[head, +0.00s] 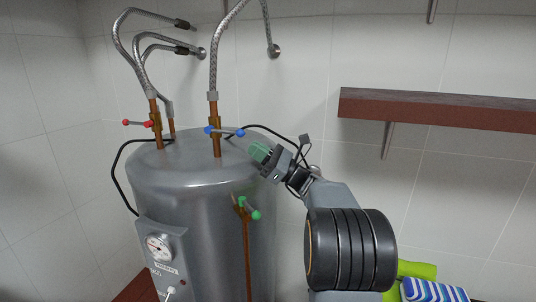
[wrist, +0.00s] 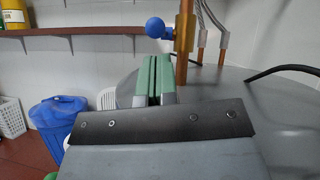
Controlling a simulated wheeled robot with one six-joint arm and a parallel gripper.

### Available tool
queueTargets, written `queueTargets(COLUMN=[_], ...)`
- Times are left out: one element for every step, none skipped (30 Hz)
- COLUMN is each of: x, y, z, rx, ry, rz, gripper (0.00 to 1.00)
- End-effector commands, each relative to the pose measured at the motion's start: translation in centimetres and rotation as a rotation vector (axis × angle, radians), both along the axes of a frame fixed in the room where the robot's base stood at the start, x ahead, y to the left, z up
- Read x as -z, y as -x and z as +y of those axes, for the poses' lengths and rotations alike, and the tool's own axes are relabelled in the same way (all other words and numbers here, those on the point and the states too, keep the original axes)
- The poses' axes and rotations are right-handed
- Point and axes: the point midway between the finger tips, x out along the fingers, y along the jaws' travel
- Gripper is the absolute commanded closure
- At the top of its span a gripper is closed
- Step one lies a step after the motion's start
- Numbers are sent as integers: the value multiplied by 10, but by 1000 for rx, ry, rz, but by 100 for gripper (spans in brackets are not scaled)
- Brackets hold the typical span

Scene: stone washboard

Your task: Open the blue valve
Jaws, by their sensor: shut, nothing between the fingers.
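The blue valve (head: 238,133) sits on a copper pipe on top of the grey tank. Its handle lies crosswise to the upright pipe, with a round blue knob at each end. In the wrist view one blue knob (wrist: 155,27) shows beside the brass valve body; the other knob is hidden. My gripper (head: 259,151) has green fingers that are shut with nothing between them. It is just right of and slightly below the valve in the head view. In the wrist view the fingers (wrist: 154,75) appear just below the knob, apparently not gripping it.
The grey tank (head: 195,185) stands under the pipes. A red valve (head: 138,123) is on the left pipe and a green valve (head: 248,206) on the tank's front. A wooden shelf (head: 430,108) is on the right wall. A blue bin (wrist: 58,120) stands on the floor.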

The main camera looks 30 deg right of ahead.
Motion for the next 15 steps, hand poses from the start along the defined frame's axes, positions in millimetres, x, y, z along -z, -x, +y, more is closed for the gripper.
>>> queueTargets(x=[-5, -6, -8, -9, -10, -10, -11, -11, -11, -11, -12, -11, -11, -11, -11], y=[-3, -4, -6, -7, -8, -9, -10, -10, -11, -11, -11, -11, -11, -11, -11], z=[4, 6, 8, 9, 10, 12, 12, 13, 13, 14, 14, 14, 14, 14, 14], rx=[-2, -2, -2, -1, -1, 0, 0, 1, 1, 1, 1, 1, 1, 1, 1], ry=[1, 1, 1, 1, 1, 0, 0, -1, -1, -1, -1, -1, -1, -1, -1], rz=[-1, -1, -1, 0, 0, 0, 0, 0, 0, 0, 0, 0, 0, 0, 0], gripper=[100, 100, 100, 100, 100, 100, 100, 100, 100, 100, 100, 100, 100, 100, 100])
